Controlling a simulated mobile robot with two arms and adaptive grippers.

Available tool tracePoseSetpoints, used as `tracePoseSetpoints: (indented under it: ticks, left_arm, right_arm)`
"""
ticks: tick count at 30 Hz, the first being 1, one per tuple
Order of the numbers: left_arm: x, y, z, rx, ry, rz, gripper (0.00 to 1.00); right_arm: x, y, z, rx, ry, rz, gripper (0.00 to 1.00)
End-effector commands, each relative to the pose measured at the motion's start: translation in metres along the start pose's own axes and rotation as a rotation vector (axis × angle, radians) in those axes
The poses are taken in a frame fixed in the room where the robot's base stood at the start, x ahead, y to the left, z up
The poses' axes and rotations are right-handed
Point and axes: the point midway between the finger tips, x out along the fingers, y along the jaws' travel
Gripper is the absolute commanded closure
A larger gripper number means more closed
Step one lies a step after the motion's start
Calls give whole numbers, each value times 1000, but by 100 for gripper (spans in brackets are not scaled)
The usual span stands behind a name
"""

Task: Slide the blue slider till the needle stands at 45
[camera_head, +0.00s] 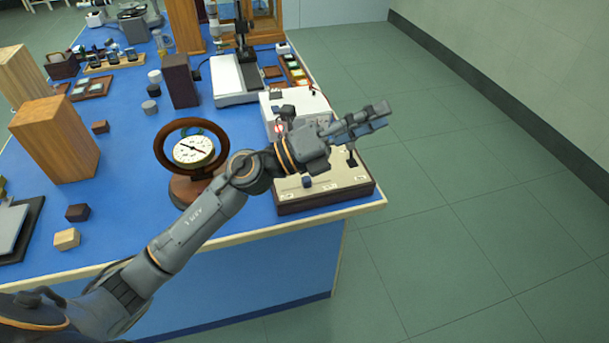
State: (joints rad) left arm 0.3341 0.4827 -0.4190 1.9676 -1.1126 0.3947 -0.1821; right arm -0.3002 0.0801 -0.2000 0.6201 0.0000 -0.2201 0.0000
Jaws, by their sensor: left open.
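The blue slider (307,182) is a small knob on top of a beige control box (330,195) with dark sides, near the table's front right corner. A dark lever (352,159) stands on the same box. A round white dial (193,150) with a dark needle stands in a brown ring on a wooden base; its numbers are too small to read. My left gripper (384,114) is open and empty, above and to the right of the blue slider, apart from it, fingers pointing right. My left arm crosses in front of the table and hides part of the box. My right gripper is out of view.
Wooden blocks (57,139) and small cubes stand on the blue table (130,200) at the left. A second pale box (298,105) and a grey-white instrument (236,80) stand behind the control box. Green floor lies open to the right.

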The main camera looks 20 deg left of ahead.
Motion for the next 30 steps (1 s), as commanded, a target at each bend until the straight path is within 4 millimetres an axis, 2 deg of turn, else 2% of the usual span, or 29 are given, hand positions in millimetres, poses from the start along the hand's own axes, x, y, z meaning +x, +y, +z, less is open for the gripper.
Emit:
tracePoseSetpoints:
  ticks: [1,3,6,8,10,13,16,20,26,30]
  left_arm:
    - [5,3,-11,132,145,22,57]
    - [3,17,-27,297,349,73,57]
    - [-18,49,-33,508,633,193,57]
    - [-39,70,-25,611,794,290,57]
    - [-68,91,-7,705,960,415,57]
    - [-108,108,26,782,1145,591,57]
    - [-141,113,54,810,1265,728,57]
    - [-162,114,72,813,1338,821,57]
    - [-165,129,65,808,1353,833,57]
    - [-163,153,50,805,1352,830,57]
  right_arm:
    - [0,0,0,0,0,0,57]
    - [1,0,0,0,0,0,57]
    - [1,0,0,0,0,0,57]
    - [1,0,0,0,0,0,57]
    - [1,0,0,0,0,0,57]
    - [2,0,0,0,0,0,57]
    - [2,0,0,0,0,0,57]
    - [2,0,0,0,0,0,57]
    - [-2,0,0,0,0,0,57]
    - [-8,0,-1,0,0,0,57]
